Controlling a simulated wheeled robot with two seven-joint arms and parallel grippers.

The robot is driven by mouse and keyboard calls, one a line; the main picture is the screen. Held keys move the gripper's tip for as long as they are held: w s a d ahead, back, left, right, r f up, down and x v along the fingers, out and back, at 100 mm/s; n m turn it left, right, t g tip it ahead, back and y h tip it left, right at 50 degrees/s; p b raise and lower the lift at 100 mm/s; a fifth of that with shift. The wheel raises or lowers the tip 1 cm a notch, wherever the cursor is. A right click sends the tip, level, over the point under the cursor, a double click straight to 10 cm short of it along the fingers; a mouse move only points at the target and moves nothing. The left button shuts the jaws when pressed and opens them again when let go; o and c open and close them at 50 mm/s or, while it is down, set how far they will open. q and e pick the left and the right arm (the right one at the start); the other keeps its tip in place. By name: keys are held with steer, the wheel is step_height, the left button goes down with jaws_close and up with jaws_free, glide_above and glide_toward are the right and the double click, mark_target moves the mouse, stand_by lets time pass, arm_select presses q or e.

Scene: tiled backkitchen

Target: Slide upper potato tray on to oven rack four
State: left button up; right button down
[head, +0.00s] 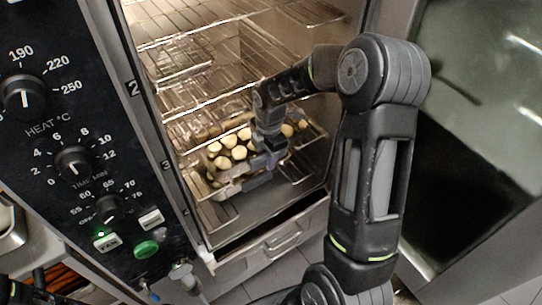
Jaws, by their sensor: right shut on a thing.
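A potato tray (232,190), a shallow metal tray with several pale round potatoes, is inside the open oven on a low rack. My right arm reaches in from the right, and its gripper (268,160) is at the tray's front right part, shut on the tray's edge. The gripper and wrist hide part of the tray and some potatoes. I cannot tell whether a second tray is underneath. Part of my left arm shows dark in the bottom left corner; its gripper is out of view.
Wire oven racks (180,60) stand empty above the tray. The number 3 mark (166,166) is on the left frame beside the tray's level. The control panel (70,130) is at left, a drawer handle (283,243) below, and the glass door (470,120) open at right.

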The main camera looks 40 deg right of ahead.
stand_by(0.3)
steer(key=c, duration=1.1)
jaws_free()
steer(key=shift+s+f, duration=0.1)
step_height(320, 180, up, 8)
steer(key=shift+s, duration=0.15)
